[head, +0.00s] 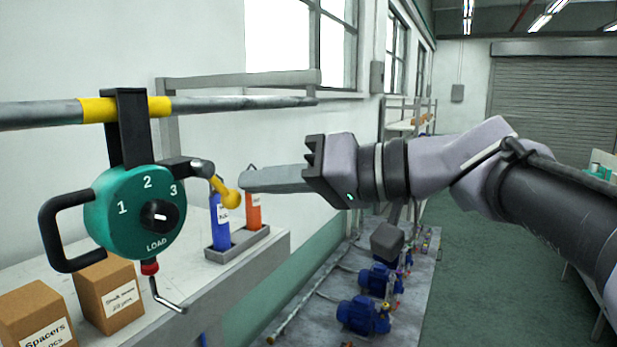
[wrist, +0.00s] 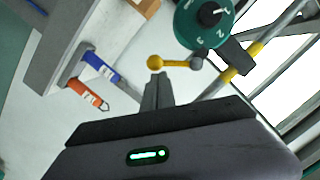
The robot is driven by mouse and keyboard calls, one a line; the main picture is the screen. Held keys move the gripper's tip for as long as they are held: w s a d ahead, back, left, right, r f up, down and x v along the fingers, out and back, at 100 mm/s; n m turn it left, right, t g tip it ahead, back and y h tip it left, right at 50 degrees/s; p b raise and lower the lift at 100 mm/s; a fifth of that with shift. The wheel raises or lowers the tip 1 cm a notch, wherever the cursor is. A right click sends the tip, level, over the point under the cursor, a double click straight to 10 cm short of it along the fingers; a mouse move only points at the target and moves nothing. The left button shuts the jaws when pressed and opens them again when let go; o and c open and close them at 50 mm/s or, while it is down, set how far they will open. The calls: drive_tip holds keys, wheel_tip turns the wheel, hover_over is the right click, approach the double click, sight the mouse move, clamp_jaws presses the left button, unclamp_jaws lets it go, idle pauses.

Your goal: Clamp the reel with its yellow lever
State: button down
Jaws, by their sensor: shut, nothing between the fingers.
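The teal reel (head: 134,213) hangs from a pipe by a black bracket (head: 130,125), with a black handle on its left and a dial marked 1, 2, 3 and LOAD. Its yellow lever (head: 231,200) sticks out at the upper right and slants down to a ball end. My gripper (head: 244,181) is shut and empty, its tips close to the lever's ball, just right of it. In the wrist view the shut fingers (wrist: 157,78) point at the yellow lever (wrist: 155,62), with the reel (wrist: 205,18) beyond. Whether the tips touch the ball I cannot tell.
The pipe (head: 235,103) has a yellow band at the bracket. Below, a bench (head: 200,290) holds cardboard boxes (head: 108,292) and a grey tray (head: 238,243) with blue and orange bottles. Blue pumps (head: 363,314) stand on the floor. Open floor lies right.

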drive_tip(key=shift+w+f, duration=0.2)
drive_tip(key=shift+f, duration=0.1)
drive_tip(key=shift+s, duration=0.15)
drive_tip(key=shift+f, duration=0.1)
drive_tip(key=shift+f+m+b, duration=0.1)
drive_tip(key=shift+m+b, duration=0.2)
drive_tip(key=shift+b, duration=0.25)
